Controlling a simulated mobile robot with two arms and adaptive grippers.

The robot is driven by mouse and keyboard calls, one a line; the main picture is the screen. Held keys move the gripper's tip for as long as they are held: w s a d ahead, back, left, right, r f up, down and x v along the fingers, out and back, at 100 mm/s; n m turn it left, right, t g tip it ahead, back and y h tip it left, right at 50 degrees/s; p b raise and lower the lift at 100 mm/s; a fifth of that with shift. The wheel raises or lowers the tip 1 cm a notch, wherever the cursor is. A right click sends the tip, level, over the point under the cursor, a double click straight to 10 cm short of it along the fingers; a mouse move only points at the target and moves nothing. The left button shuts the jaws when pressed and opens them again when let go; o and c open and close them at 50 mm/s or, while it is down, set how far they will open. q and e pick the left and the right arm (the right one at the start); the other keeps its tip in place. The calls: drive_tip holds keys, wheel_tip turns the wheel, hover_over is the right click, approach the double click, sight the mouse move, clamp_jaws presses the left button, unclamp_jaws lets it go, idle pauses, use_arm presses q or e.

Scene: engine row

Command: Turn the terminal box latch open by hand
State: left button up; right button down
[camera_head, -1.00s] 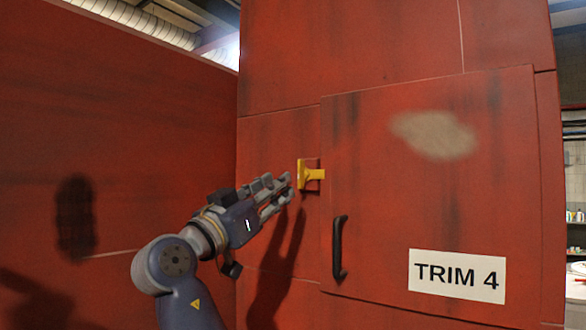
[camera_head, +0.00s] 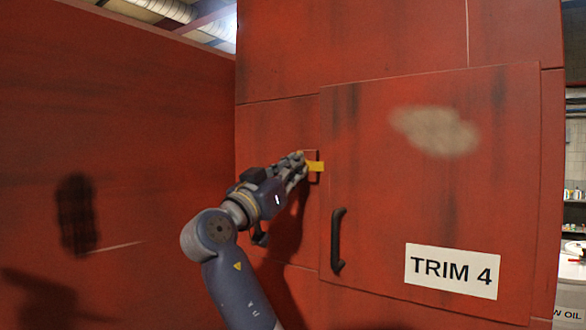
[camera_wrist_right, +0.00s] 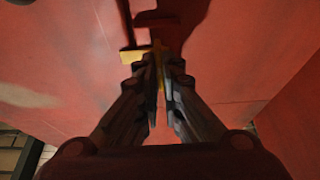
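The yellow latch (camera_head: 316,166) sits at the left edge of the red box door (camera_head: 380,200), and its arm points right, level, onto the door. My right gripper (camera_head: 300,163) is at the latch from the left and covers its left part. In the right wrist view, the yellow latch (camera_wrist_right: 132,56) runs in between the fingertips of my right gripper (camera_wrist_right: 160,68), which are drawn close together on it. The door is flush in its frame. My left gripper is not in view.
A black handle (camera_head: 338,240) stands out from the door below and right of the latch. A "TRIM 4" label (camera_head: 452,270) is at the door's lower right. A red wall (camera_head: 120,150) stands to the left, and shelves show at the far right.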

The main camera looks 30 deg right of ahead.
idle(0.4)
drive_tip(key=n+t+y, duration=0.1)
drive_tip(key=n+y, duration=0.1)
drive_tip(key=n, duration=0.5)
drive_tip(key=r+n+t+y, duration=0.1)
drive_tip(key=n+t+y, duration=0.1)
drive_tip(key=n, duration=0.5)
drive_tip(key=s+n+t+y, duration=0.1)
drive_tip(key=n+y, duration=0.3)
drive_tip(key=n, duration=0.4)
drive_tip(key=shift+a+r, duration=0.15)
drive_tip(key=shift+w, duration=0.1)
drive_tip(key=c, duration=1.8)
unclamp_jaws()
drive_tip(key=shift+w+f, duration=0.1)
drive_tip(key=shift+f, duration=0.25)
